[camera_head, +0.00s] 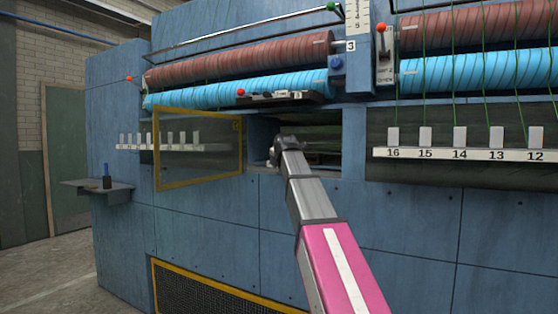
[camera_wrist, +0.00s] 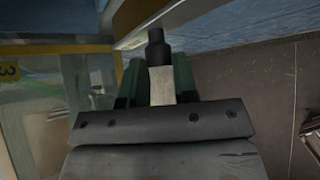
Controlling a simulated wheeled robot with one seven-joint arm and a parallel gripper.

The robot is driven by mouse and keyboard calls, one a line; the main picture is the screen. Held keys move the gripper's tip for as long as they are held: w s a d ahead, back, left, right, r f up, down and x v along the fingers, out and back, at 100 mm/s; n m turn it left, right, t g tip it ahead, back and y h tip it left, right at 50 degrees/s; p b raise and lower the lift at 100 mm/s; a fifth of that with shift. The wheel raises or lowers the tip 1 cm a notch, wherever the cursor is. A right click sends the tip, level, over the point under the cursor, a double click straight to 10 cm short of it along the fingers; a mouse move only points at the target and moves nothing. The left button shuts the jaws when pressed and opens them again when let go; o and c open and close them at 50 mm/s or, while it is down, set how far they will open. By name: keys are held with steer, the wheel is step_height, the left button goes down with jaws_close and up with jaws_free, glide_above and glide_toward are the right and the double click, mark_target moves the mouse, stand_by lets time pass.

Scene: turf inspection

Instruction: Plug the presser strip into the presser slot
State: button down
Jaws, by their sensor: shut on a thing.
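My gripper (camera_head: 280,155) reaches into a dark opening (camera_head: 325,130) in the blue machine front. In the wrist view its green fingers (camera_wrist: 157,72) are closed on a pale piece with a black, stepped round end (camera_wrist: 160,85). The black end points away from my wrist. I cannot tell for sure whether this piece is the presser strip. The presser slot cannot be made out in either view. In the head view my wrist hides what the gripper holds.
A yellow-framed clear door (camera_head: 157,150) stands left of the opening; its yellow frame also shows in the wrist view (camera_wrist: 90,47). Rollers (camera_head: 240,86) and a dark bar with a red knob (camera_head: 280,97) are above. A shelf (camera_head: 85,187) juts out at left.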

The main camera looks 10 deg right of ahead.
steer(key=shift+w+a+r, duration=0.1)
steer(key=shift+r, duration=0.8)
steer(key=shift+w+d, duration=0.85)
steer(key=shift+w, duration=0.35)
steer(key=shift+w+d, duration=0.85)
steer(key=shift+w, duration=0.3)
steer(key=shift+w+d, duration=0.85)
steer(key=shift+w, duration=0.3)
steer(key=shift+w+d, duration=0.85)
steer(key=shift+w, duration=0.3)
steer(key=c, duration=0.8)
jaws_free()
steer(key=shift+s, duration=0.1)
steer(key=v, duration=1)
steer(key=shift+s+r, duration=0.25)
steer(key=shift+s, duration=0.05)
